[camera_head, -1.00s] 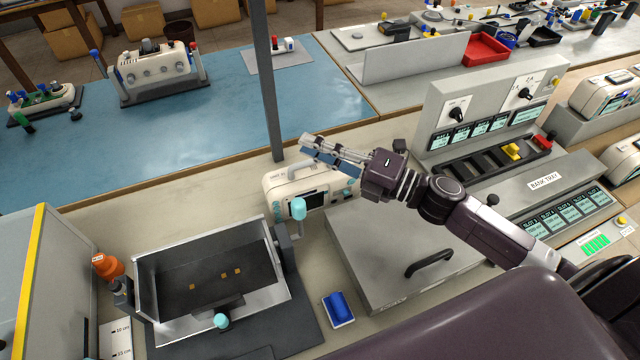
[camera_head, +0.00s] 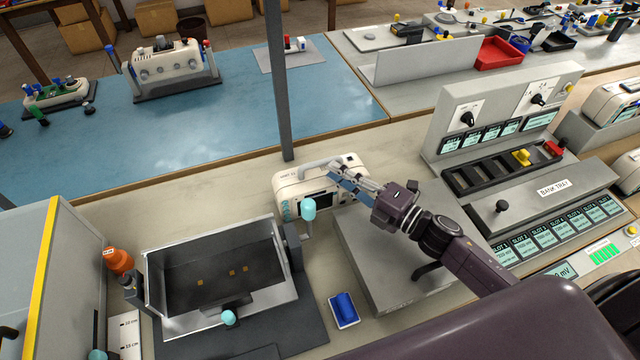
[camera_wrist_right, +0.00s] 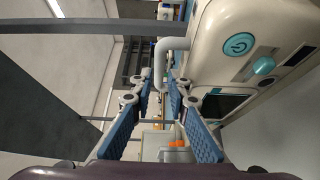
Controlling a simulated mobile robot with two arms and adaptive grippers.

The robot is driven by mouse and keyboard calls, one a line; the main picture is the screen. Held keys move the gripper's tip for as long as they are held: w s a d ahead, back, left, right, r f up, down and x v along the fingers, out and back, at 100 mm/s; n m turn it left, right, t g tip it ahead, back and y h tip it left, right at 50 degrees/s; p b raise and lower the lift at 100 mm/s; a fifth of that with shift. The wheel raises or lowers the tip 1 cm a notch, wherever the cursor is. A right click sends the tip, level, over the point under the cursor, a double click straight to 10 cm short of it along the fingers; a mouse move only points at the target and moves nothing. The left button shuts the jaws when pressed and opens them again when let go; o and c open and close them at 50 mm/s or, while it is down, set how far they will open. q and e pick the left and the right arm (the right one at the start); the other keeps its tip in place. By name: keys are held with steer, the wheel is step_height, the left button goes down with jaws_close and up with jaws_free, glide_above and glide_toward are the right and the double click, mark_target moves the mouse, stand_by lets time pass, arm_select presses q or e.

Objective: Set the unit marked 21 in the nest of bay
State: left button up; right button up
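A cream unit (camera_head: 318,187) with a grey carrying handle (camera_head: 320,162) stands on the bench behind the grey slab. Its label is too small to read surely. My right gripper (camera_head: 337,174) is at the unit's top right, by the handle. In the right wrist view the gripper (camera_wrist_right: 160,80) is open, and the handle (camera_wrist_right: 160,62) shows between its fingertips; I cannot tell whether they touch it. The unit's front (camera_wrist_right: 235,60), with teal power button, is to the right there. An open dark-floored tray (camera_head: 160,326) with metal walls stands front left. My left gripper is not in view.
A teal-knobbed lever (camera_head: 309,207) stands between tray and unit. A grey slab (camera_head: 375,250) lies under my right arm, with a blue block (camera_head: 344,308) beside it. A grey post (camera_head: 281,90) rises behind the unit. A bank tray console (camera_head: 540,195) stands right.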

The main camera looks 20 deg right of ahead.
mark_target(323, 164)
steer(key=p+x, duration=0.1)
steer(key=x, duration=0.3)
steer(key=shift+w+a+r, duration=0.15)
steer(key=shift+w, duration=0.2)
steer(key=shift+w+a, duration=0.25)
steer(key=shift+w, duration=0.1)
jaws_close()
